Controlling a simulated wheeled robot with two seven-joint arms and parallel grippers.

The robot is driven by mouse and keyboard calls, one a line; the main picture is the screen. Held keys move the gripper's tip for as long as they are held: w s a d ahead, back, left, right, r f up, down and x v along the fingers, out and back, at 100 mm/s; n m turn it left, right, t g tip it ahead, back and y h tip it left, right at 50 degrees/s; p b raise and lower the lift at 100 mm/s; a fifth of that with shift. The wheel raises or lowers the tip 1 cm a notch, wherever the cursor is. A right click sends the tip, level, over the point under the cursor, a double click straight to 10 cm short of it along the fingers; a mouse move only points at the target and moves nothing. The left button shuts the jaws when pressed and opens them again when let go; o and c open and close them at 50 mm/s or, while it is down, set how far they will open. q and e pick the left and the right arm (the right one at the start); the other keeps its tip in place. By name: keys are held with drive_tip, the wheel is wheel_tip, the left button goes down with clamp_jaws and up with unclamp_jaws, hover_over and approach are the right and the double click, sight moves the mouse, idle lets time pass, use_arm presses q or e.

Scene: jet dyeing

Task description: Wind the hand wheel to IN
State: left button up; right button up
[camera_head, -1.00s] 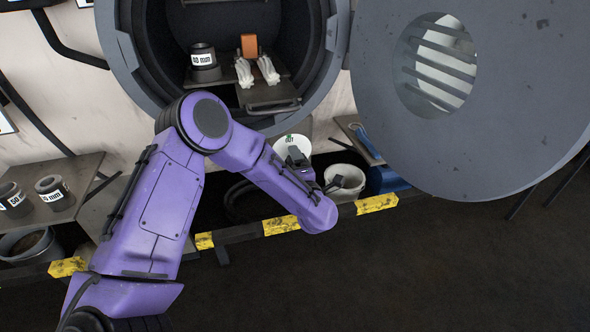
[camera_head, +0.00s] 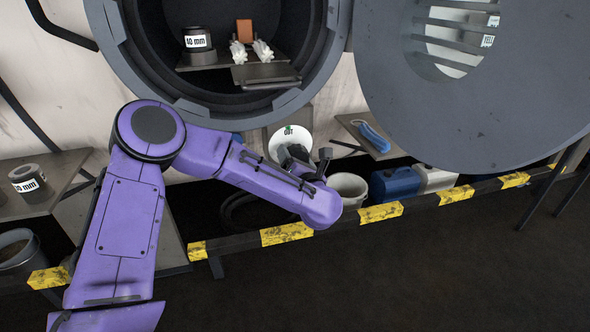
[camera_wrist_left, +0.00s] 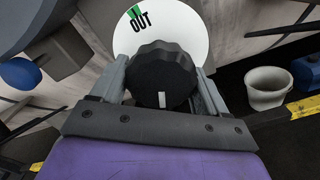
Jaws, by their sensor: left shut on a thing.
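The hand wheel is a dark ribbed knob (camera_wrist_left: 165,88) with a white line on its rim, seen in the left wrist view. Behind it is a round white dial (camera_wrist_left: 186,32) marked OUT beside a green mark. No IN mark is visible. My left gripper (camera_wrist_left: 160,72) is shut on the knob, one finger on each side. In the head view the dial (camera_head: 290,138) is below the round opening, with the left gripper (camera_head: 290,152) in front of it, mostly hiding the knob. My right gripper is not in view.
The large round door (camera_head: 480,110) hangs open at right. A shelf (camera_head: 262,75) in the opening holds a 40 mm ring and white pieces. A yellow-black rail (camera_head: 287,234) crosses below, with a white bucket (camera_head: 348,187) and blue canister (camera_head: 394,184) behind it.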

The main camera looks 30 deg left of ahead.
use_arm(q)
drive_tip(key=n+b, duration=0.2)
drive_tip(key=b, duration=0.1)
drive_tip(key=f+n+b, duration=0.1)
drive_tip(key=n+b, duration=0.2)
drive_tip(key=shift+d, duration=0.1)
drive_tip(key=shift+r+n+b, duration=0.2)
drive_tip(key=shift+n+b, duration=0.9)
drive_tip(key=shift+b, duration=0.4)
drive_tip(key=o, duration=1)
drive_tip(key=shift+r, duration=0.15)
drive_tip(key=shift+c, duration=0.2)
drive_tip(key=shift+w, duration=0.1)
drive_tip(key=v, duration=1)
drive_tip(key=shift+d, duration=0.25)
